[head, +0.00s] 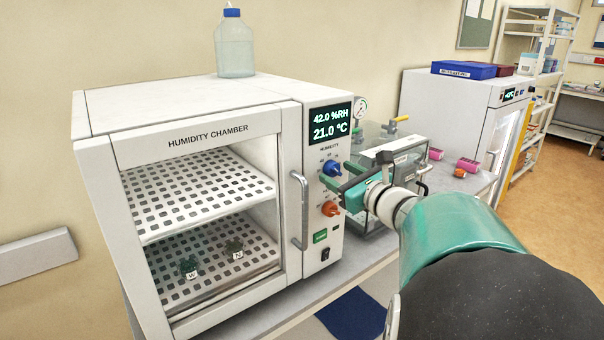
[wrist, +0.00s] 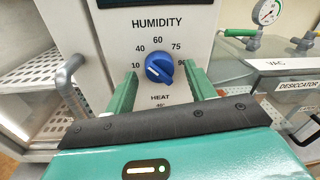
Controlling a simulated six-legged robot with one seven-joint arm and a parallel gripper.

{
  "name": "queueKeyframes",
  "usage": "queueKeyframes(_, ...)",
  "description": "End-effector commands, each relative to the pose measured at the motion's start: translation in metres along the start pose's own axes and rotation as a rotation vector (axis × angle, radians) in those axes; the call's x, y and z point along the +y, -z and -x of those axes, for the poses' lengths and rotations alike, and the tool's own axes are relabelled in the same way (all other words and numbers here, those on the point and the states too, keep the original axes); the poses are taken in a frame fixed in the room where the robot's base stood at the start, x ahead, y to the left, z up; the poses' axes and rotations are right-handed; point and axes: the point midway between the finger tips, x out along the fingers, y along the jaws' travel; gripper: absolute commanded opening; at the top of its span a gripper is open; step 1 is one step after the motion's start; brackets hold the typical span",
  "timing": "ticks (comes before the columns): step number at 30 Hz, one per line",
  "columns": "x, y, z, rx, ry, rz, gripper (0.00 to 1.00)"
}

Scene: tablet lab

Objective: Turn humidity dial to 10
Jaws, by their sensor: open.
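The humidity chamber (head: 192,113) stands on the bench in the head view. Its blue humidity dial (head: 332,168) is on the right-hand panel, under the display (head: 331,123), which reads 42.0 %RH and 21.0 °C. In the wrist view, the dial (wrist: 159,72) has marks for 10, 40, 60, 75 and 90 around it. My gripper (head: 338,182) is at the panel. In the wrist view, the open green fingers (wrist: 161,78) stand left and right of the dial, with gaps on both sides.
An orange heat knob (head: 329,208) sits just below the dial. The chamber's door handle (head: 300,212) stands out to the left. A desiccator (head: 380,160) with a gauge (head: 361,108) is close on the right. A bottle (head: 234,45) stands on top of the chamber.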

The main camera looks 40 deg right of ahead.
Motion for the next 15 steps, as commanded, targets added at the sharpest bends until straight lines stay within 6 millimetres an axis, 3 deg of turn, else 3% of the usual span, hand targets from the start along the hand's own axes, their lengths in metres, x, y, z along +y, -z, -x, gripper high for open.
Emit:
queueKeyframes(10, 0.0004, -0.0002, -0.005, 0.0, 0.001, 0.0, 0.55)
queueKeyframes(15, 0.0004, -0.0002, -0.0048, 0.0, 0.001, 0.0, 0.23)
